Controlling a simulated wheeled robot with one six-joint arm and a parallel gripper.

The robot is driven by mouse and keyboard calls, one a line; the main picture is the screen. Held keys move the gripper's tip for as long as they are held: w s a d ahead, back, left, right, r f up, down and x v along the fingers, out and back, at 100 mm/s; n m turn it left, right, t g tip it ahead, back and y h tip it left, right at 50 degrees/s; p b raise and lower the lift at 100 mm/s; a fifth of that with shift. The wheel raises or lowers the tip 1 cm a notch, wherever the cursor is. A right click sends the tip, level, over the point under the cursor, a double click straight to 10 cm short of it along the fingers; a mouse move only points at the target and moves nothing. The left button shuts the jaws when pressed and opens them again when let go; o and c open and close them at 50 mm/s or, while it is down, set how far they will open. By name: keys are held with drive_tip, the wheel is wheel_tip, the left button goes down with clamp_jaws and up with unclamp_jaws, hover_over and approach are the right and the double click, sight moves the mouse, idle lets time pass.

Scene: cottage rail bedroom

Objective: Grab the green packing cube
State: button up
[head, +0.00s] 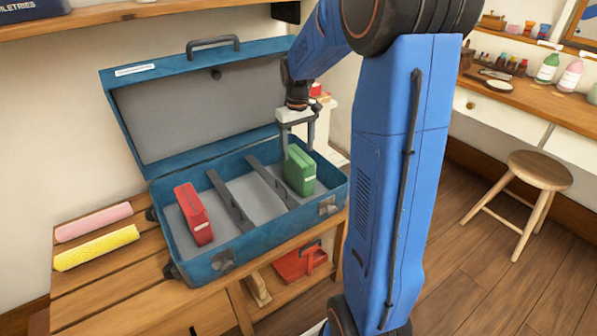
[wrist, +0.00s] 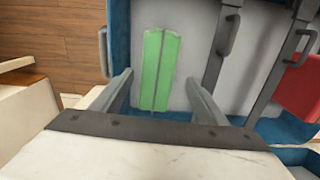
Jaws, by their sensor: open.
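The green packing cube (head: 300,171) stands upright in the right compartment of the open blue case (head: 245,243). My gripper (head: 299,150) is over that compartment, pointing down, with its fingers at the cube's top. In the wrist view the green cube (wrist: 158,70) shows between and beyond the two open fingers (wrist: 160,95), with a gap to each side. The jaws hold nothing. I cannot tell how far down the fingers reach along the cube.
A red packing cube (head: 194,213) stands in the left compartment. Dark dividers (head: 230,200) split the case, and its raised lid (head: 205,105) stands behind. Pink (head: 93,222) and yellow (head: 96,248) rolls lie on the bench at left. A stool (head: 538,170) stands at right.

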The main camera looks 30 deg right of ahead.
sight(299, 171)
drive_tip(key=shift+d+f, duration=0.15)
drive_tip(key=shift+f, duration=1.6)
drive_tip(key=shift+d+f, duration=0.1)
drive_tip(key=shift+f, duration=1.65)
drive_tip(key=shift+w, duration=0.1)
drive_tip(key=c, duration=1.4)
